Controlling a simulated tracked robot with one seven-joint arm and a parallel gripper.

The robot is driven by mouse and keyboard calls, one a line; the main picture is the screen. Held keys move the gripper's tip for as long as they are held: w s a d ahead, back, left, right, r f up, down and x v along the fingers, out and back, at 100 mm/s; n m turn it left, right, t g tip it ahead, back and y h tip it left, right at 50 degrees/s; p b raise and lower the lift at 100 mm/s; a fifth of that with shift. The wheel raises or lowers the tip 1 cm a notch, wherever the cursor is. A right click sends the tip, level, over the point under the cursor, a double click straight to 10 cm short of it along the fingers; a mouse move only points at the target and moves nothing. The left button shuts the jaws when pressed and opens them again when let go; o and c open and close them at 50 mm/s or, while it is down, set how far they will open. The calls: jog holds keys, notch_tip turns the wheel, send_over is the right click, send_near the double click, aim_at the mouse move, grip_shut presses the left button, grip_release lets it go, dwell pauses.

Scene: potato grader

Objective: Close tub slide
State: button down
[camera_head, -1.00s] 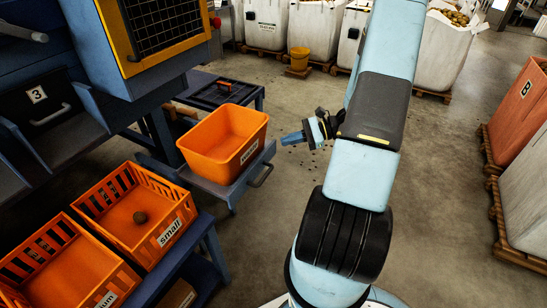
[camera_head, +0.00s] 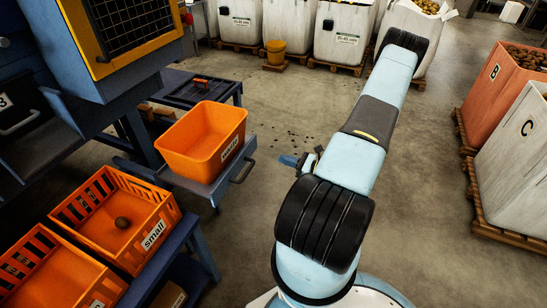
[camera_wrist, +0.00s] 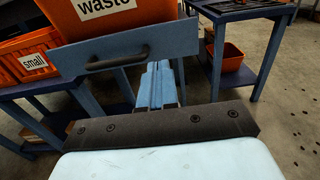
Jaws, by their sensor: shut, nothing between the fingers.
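The tub slide (camera_head: 216,186) is a blue-grey tray pulled out from under the grader, with a dark bar handle (camera_head: 243,171) on its front. The orange tub (camera_head: 203,140) labelled waste sits on it. My gripper (camera_head: 289,161) is to the right of the handle, apart from it in the head view, with blue fingers pointing toward the slide. In the wrist view the shut, empty fingers (camera_wrist: 158,75) point at the slide's front panel (camera_wrist: 180,39), just right of the handle (camera_wrist: 118,58). I cannot tell the exact gap there.
A blue table (camera_head: 200,92) stands behind the tub. The floor right of the slide is clear.

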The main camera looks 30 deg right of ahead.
aim_at(248, 149)
jog(key=x, duration=1.2)
jog(key=shift+w+a, duration=0.2)
jog(key=shift+w, duration=0.1)
